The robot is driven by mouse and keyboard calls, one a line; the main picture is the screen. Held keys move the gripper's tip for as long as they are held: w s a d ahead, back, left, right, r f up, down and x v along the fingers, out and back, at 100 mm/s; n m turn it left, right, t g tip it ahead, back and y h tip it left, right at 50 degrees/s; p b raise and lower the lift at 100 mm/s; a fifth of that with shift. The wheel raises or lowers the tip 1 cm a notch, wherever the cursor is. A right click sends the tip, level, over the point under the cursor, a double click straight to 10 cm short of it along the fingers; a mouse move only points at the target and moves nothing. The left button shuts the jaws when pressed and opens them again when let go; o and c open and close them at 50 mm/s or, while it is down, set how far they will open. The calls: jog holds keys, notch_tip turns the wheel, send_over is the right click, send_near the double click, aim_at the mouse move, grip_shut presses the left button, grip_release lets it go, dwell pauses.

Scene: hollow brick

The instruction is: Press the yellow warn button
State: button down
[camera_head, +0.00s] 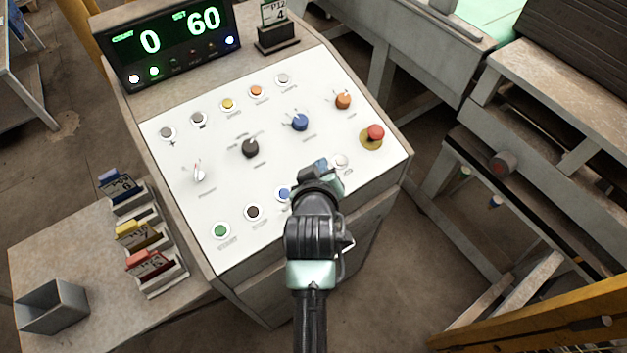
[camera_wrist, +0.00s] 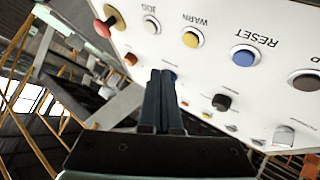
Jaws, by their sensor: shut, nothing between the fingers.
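The yellow WARN button (camera_wrist: 192,38) shows in the wrist view, in a row with the blue RESET button (camera_wrist: 244,56) and the white JOG button (camera_wrist: 151,25). My gripper (camera_wrist: 163,73) is shut and empty, its fingertips below and left of the WARN button in that picture, with a visible gap from it in the picture. In the head view my gripper (camera_head: 320,170) is over the front right of the white panel (camera_head: 180,225), between the blue button (camera_head: 284,193) and the white button (camera_head: 341,160). The WARN button is hidden there behind my gripper.
A red emergency button (camera_head: 375,132) stands at the panel's right. Knobs, including a blue one (camera_head: 300,122) and an orange one (camera_head: 343,100), stick up behind my gripper. Another yellow button (camera_head: 227,104) is in the back row. The display (camera_head: 170,40) reads 0 and 60.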

jog(key=shift+w+a+f+b, duration=0.2)
jog(key=shift+f+b, duration=0.3)
jog(key=shift+f, duration=0.25)
jog(key=shift+w+a+f+b, duration=0.15)
jog(key=shift+f+b, duration=0.3)
jog(key=shift+f, duration=0.3)
jog(key=shift+w+a+f+b, duration=0.1)
jog(key=shift+w+f+b, duration=0.1)
jog(key=shift+f+b, duration=0.45)
jog(key=shift+f, duration=0.15)
jog(key=shift+w+f, duration=0.1)
jog(key=shift+f, duration=0.25)
jog(key=shift+f+b, duration=0.35)
jog(key=shift+f, duration=0.05)
dwell(0.9)
jog(key=shift+r, duration=0.15)
jog(key=shift+r+p, duration=0.65)
jog(key=shift+p, duration=0.2)
jog(key=r+p, duration=0.1)
jog(key=s+r+p, duration=0.1)
jog(key=r+p, duration=0.1)
jog(key=d+r+p, duration=0.1)
jog(key=shift+s+r+p, duration=0.2)
jog(key=shift+r+p, duration=0.2)
